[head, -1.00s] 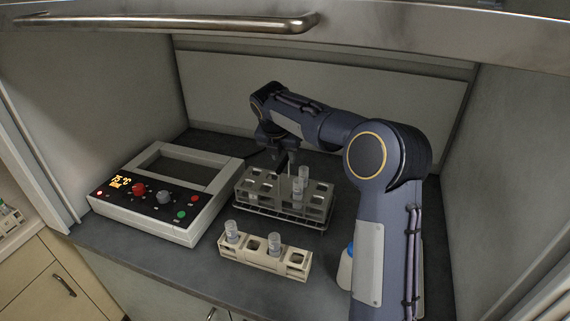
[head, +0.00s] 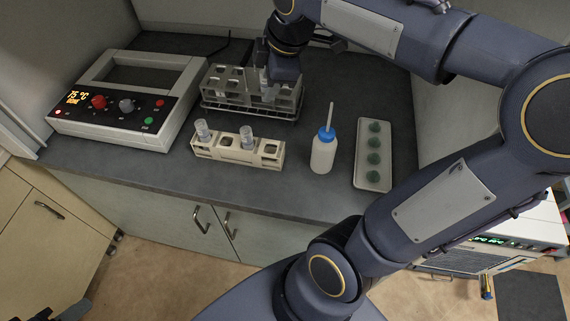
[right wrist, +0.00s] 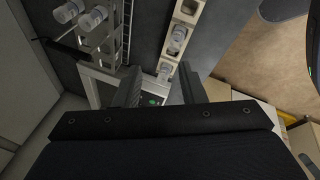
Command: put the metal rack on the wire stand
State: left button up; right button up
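My left gripper is not in view.
A heater-like control box (head: 120,130) stands left of the rack. A beige tube rack (head: 238,152) with two tubes is in front. A blue-capped bottle (head: 323,152) and a white tray (head: 373,180) of several green-topped items stand to the right.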

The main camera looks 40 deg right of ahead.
jog(key=s+a+f+m+y, duration=0.1)
jog(key=s+a+f+m, duration=0.3)
jog(key=s+m, duration=0.3)
jog(key=s+a+f+m+t+y, duration=0.1)
jog(key=s+a+f+m+y, duration=0.1)
jog(key=s+a+f+m, duration=0.2)
jog(key=s+m, duration=0.3)
jog(key=s, duration=0.1)
jog(key=shift+a+f, duration=0.15)
jog(key=shift+f, duration=0.2)
